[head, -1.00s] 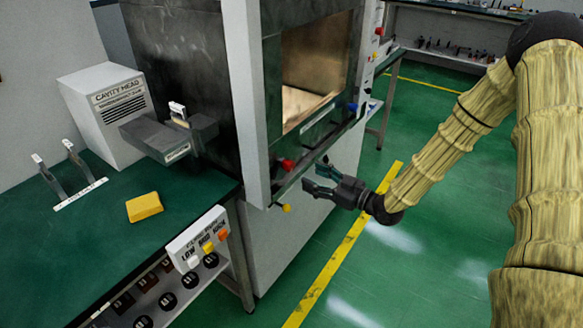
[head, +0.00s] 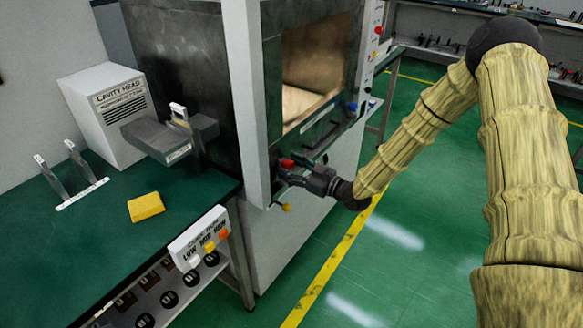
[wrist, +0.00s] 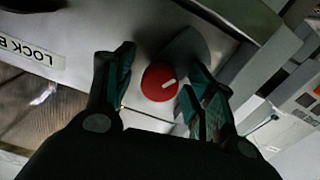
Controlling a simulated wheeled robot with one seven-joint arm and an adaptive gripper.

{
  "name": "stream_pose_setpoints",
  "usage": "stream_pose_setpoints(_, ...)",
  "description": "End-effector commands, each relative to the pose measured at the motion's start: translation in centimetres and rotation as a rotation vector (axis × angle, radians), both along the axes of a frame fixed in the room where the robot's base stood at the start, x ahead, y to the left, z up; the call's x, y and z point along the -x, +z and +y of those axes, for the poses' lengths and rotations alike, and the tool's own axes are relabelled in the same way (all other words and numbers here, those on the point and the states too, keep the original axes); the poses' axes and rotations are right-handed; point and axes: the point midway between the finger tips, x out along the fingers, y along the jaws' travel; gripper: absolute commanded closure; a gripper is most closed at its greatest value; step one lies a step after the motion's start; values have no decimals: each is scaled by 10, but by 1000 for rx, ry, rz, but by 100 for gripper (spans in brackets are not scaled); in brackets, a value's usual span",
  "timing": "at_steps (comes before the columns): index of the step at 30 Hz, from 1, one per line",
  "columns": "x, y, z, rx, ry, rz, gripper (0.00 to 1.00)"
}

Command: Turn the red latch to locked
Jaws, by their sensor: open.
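My gripper is open.
A yellow knob (head: 286,207) is below the latch and a blue knob (head: 352,107) to its right. A label plate (wrist: 30,52) lies left of the latch in the wrist view. A green bench (head: 95,235) with a yellow block (head: 145,207) stands at left.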

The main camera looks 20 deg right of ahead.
Motion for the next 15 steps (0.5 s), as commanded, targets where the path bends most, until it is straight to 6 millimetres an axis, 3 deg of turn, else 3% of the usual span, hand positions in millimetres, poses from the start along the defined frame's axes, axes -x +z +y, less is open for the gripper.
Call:
stream_pose_setpoints(1,0,0,0,0,0,0,50)
stream_pose_setpoints(8,0,0,0,0,0,0,91)
stream_pose_setpoints(15,0,0,0,-9,-1,7,91)
